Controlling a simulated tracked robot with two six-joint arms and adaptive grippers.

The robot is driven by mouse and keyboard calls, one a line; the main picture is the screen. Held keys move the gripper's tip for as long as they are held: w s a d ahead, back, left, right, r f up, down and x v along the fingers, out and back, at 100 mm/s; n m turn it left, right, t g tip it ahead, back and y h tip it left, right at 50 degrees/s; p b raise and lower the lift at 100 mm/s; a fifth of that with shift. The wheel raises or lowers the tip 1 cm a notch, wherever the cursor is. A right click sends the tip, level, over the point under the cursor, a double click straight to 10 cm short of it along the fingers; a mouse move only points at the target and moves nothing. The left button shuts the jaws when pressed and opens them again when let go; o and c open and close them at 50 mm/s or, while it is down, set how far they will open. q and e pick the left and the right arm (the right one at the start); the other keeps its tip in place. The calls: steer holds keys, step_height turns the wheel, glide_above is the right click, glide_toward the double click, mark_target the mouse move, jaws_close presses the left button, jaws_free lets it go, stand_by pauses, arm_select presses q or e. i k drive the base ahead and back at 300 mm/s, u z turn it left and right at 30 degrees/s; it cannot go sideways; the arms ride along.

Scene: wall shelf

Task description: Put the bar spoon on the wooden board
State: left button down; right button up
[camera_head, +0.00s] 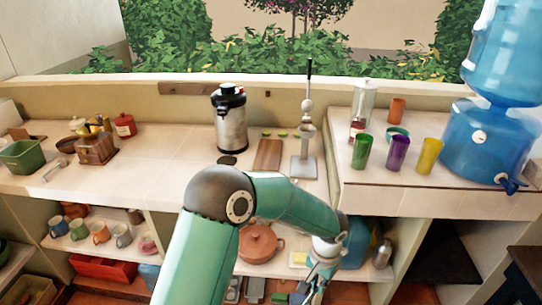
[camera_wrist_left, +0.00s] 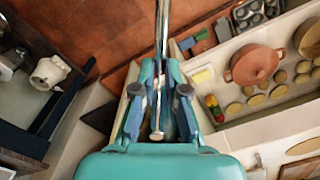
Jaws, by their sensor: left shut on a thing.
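The wooden board (camera_head: 268,154) is a small brown slab lying on the counter, between the steel urn and a grey stand. My left arm reaches across the front of the counter, and my left gripper (camera_head: 322,268) hangs in front of the lower shelf, below the counter top and apart from the board. In the left wrist view, my left gripper (camera_wrist_left: 158,100) is shut on the bar spoon (camera_wrist_left: 162,35), a thin shiny metal rod running from between the fingers to the top edge. Its far end is cut off there. My right gripper is not in view.
The steel urn (camera_head: 229,118) stands left of the board, and the grey stand (camera_head: 304,165) with a tall lever stands right of it. Coloured cups (camera_head: 398,152) and a blue water dispenser (camera_head: 485,135) occupy the raised right counter. A terracotta pot (camera_head: 258,245) sits below. The counter's left middle is clear.

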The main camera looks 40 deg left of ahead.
mark_target(266, 165)
steer(key=u, duration=0.05)
steer(key=k, duration=1)
steer(key=u, duration=0.6)
steer(key=i, duration=0.95)
steer(key=u, duration=0.05)
